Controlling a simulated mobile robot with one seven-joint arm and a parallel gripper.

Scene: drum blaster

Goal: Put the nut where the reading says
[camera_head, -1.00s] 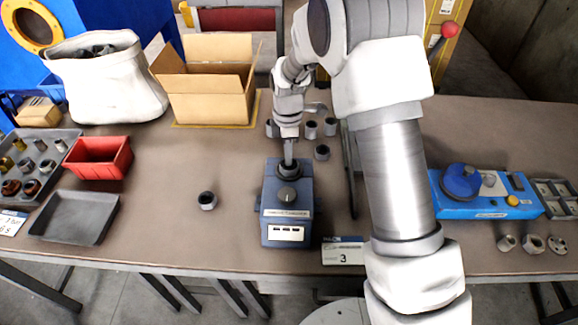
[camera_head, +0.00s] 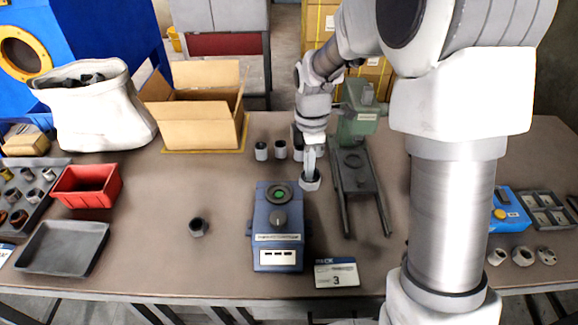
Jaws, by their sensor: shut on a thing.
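My gripper (camera_head: 310,174) points down just right of and behind the blue tester, shut on a grey metal nut (camera_head: 310,183) at its fingertips. I cannot tell whether this nut touches the table. The blue tester (camera_head: 266,224) has a round pad with a green centre (camera_head: 279,191) and a dark knob. Its white display (camera_head: 278,257) shows small dark marks that I cannot read. No nut shows on the pad. A loose nut (camera_head: 198,227) lies to the left.
A green machine with dark rails (camera_head: 357,175) stands right of my gripper. A cardboard box (camera_head: 200,131), white sack (camera_head: 95,120), red bin (camera_head: 86,186) and grey tray (camera_head: 62,249) are left.

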